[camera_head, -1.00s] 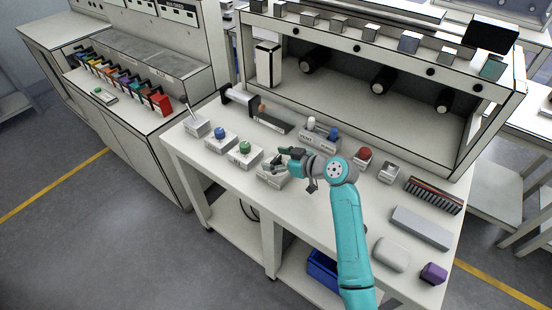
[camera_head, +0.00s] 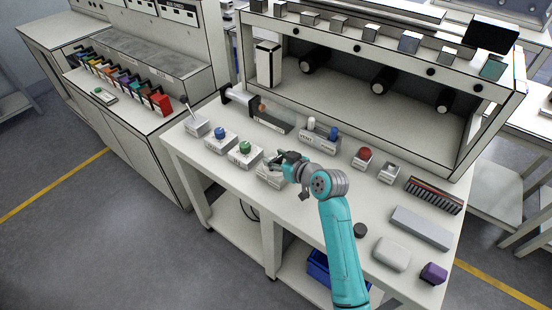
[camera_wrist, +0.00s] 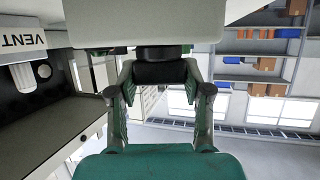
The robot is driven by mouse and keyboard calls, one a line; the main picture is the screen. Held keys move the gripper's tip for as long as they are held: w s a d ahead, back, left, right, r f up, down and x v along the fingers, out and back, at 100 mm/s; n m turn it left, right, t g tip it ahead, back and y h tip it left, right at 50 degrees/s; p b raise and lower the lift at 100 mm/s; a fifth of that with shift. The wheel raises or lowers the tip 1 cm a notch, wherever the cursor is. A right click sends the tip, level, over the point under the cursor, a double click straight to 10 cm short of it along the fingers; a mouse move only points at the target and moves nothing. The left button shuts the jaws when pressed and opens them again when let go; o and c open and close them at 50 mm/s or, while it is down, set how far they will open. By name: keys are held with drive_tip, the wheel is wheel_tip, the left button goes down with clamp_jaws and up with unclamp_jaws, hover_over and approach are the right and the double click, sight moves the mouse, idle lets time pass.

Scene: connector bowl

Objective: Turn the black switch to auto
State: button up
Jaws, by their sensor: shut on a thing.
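The black switch (camera_wrist: 160,70) is a round dark knob on a pale box, seen in the wrist view between my fingertips. My gripper (camera_wrist: 160,82) is shut on it, one finger on each side. In the head view my gripper (camera_head: 275,160) reaches over the switch's box (camera_head: 270,179) on the front part of the table. The knob itself is hidden there by my gripper. The box's markings, and so the switch's setting, cannot be read.
Boxes with a green knob (camera_head: 244,147) and a blue knob (camera_head: 219,132) stand left of my gripper. The VENT box (camera_head: 319,143) stands behind it, and a red button (camera_head: 365,153) to the right. A black disc (camera_head: 360,230) lies right of my arm.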

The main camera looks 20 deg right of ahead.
drive_tip(key=m+t+h, duration=0.1)
drive_tip(key=m+h, duration=0.2)
drive_tip(key=h, duration=0.1)
drive_tip(key=shift+a+m, duration=0.15)
drive_tip(key=shift+m, duration=0.15)
drive_tip(key=shift+m+h, duration=1.1)
drive_tip(key=shift+h, duration=0.5)
drive_tip(key=o, duration=1.2)
drive_tip(key=shift+s, duration=0.1)
drive_tip(key=v, duration=1.2)
drive_tip(key=shift+r, duration=0.15)
